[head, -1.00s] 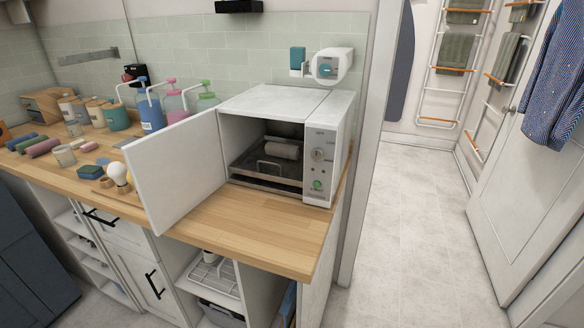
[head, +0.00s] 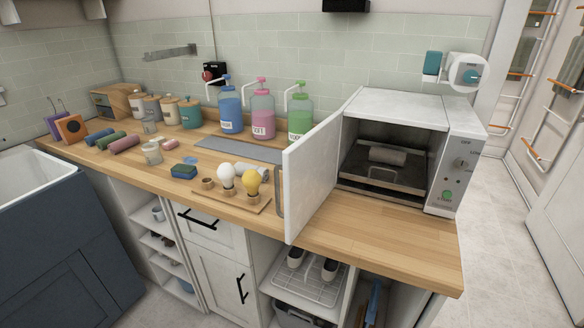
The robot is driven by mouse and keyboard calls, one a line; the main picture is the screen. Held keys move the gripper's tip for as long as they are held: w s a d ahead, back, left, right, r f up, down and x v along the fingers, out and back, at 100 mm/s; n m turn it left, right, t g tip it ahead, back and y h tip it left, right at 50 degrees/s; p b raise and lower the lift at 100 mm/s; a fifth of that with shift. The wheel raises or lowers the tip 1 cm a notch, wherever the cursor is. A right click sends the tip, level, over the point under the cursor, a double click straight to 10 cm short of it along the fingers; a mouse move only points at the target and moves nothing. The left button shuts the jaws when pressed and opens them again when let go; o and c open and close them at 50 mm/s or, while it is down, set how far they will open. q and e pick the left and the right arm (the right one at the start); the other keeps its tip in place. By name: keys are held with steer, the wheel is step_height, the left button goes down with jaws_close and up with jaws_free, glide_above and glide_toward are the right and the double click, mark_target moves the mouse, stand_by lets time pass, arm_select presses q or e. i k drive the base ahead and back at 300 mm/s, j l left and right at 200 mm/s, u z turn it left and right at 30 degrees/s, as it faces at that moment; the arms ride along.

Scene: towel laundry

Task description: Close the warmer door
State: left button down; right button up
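The warmer (head: 410,106) is a white box-shaped appliance at the right end of the wooden counter. Its white door (head: 312,176) is hinged on the left side and stands wide open, swung out toward the counter's front edge. Part of a grey handle (head: 281,192) shows at the door's left side. Inside the cavity is a dark tray with a wire handle (head: 380,174), and a rolled grey towel (head: 388,156) lies on it. The control panel (head: 457,168) is on the right of the opening. Neither of my grippers is in view.
Two light bulbs on a wooden board (head: 232,199) stand left of the door. Pump bottles, such as the green one (head: 300,118), stand behind it. Bare counter (head: 390,232) lies in front of the warmer. Open shelves (head: 300,280) are below.

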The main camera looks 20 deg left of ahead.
mark_target(308, 168)
steer(key=j+z, duration=0.15)
steer(key=j, duration=0.3)
steer(key=k+j+z, duration=0.1)
steer(key=j, duration=0.3)
steer(key=k+j+z, duration=0.15)
steer(key=j, duration=0.25)
steer(key=k+j+z, duration=0.15)
steer(key=j, duration=0.25)
steer(key=k+j+z, duration=0.15)
steer(key=j, duration=0.25)
steer(key=i, duration=0.6)
